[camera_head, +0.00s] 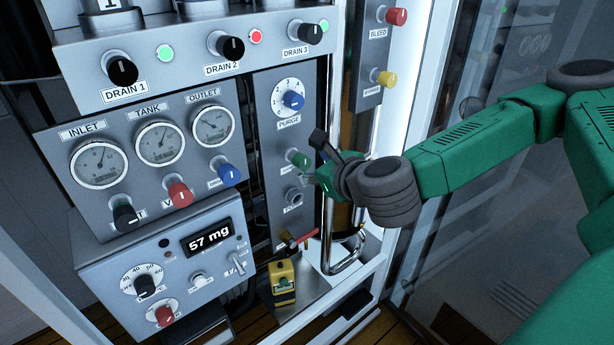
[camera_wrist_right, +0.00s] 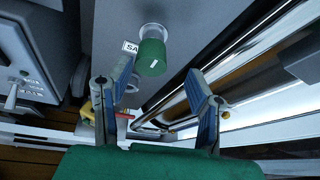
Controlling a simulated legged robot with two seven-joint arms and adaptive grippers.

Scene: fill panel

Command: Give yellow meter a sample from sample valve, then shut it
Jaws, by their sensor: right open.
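The sample valve is a green knob (camera_head: 299,159) on the narrow grey panel, below the PURGE dial. Its label is partly hidden in the head view; "SA" shows beside the knob (camera_wrist_right: 151,57) in the right wrist view. My right gripper (camera_head: 314,162) is open at the right of the knob. The yellow meter (camera_head: 282,282) stands upright on a grey ledge below the panel. My left gripper is not in view.
A small pipe fitting (camera_head: 293,197) is below the knob, and a red-handled lever (camera_head: 301,239) is lower down. A shiny vertical pipe (camera_head: 329,230) runs close to the right.

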